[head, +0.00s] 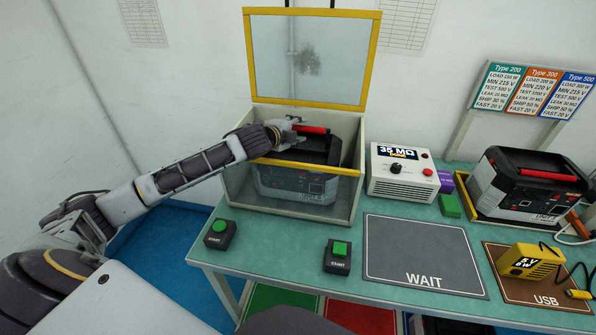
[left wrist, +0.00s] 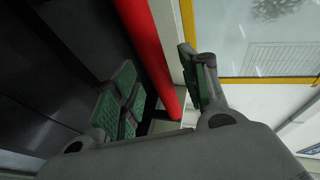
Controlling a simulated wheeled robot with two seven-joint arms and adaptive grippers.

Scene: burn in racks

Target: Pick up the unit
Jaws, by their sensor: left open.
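A dark unit with a red handle sits inside a clear-fronted box with a yellow rim (head: 310,169); its front (head: 290,185) shows through the clear wall, and its red handle (head: 311,130) is on top. My left gripper (head: 285,131) reaches over the box's left side to the handle. In the left wrist view the left gripper (left wrist: 165,90) is open, with green-padded fingers on either side of the red handle (left wrist: 150,50). I cannot tell whether the pads touch it. A second unit (head: 525,185) with a red handle stands at the right. My right gripper is out of view.
The box's yellow-framed lid (head: 308,60) stands open. A 35 MΩ meter (head: 400,175) is right of the box. Two green START buttons (head: 219,232) (head: 338,254) are in front. The grey WAIT mat (head: 420,250) is bare. A yellow tester (head: 530,262) lies on the USB mat.

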